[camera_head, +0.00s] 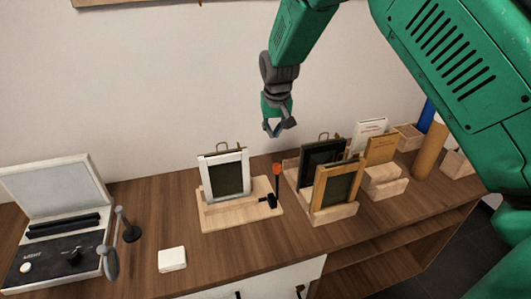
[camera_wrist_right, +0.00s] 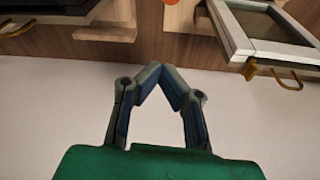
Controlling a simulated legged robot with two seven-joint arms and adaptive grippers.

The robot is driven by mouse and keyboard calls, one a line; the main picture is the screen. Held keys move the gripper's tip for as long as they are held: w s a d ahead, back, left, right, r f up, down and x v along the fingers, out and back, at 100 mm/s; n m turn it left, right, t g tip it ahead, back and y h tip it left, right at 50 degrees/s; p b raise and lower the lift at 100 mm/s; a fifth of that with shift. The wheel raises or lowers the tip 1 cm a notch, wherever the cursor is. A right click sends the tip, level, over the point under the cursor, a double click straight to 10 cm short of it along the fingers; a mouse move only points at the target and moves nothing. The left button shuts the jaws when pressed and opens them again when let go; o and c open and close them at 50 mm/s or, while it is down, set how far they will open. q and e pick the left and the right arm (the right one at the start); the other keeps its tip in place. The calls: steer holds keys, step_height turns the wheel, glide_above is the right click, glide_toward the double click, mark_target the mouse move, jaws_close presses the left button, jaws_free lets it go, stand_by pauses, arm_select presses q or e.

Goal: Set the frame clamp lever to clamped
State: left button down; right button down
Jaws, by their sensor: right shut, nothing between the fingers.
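The clamp lever (camera_head: 277,184) is a thin dark rod with an orange-red knob (camera_head: 277,169). It stands nearly upright at the right end of a light wooden stand (camera_head: 238,218). A white-bordered picture frame (camera_head: 226,176) stands in that stand, with a small black piece (camera_head: 268,201) beside it near the lever. My right gripper (camera_head: 273,132) is above the lever, near the wall, apart from it, and shut on nothing. In the right wrist view its fingertips (camera_wrist_right: 160,68) meet; the orange knob (camera_wrist_right: 171,2) is cut off at the top edge. My left gripper is not in view.
Right of the stand, a wooden rack (camera_head: 330,214) holds a dark frame and a wooden frame (camera_head: 338,184). Further right are cards and a brown cylinder (camera_head: 428,150). An open case (camera_head: 55,225) is at left. A white block (camera_head: 172,259) lies in front, with bare tabletop around it.

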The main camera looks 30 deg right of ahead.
steer(key=p, duration=0.2)
glide_above(277, 182)
steer(key=w+d, duration=0.1)
steer(key=w, duration=0.2)
step_height(277, 182, down, 8)
steer(key=f, duration=0.1)
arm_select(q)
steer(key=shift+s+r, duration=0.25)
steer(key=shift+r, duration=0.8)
arm_select(e)
steer(key=shift+w+d+r, duration=0.1)
steer(key=shift+d+r, duration=0.05)
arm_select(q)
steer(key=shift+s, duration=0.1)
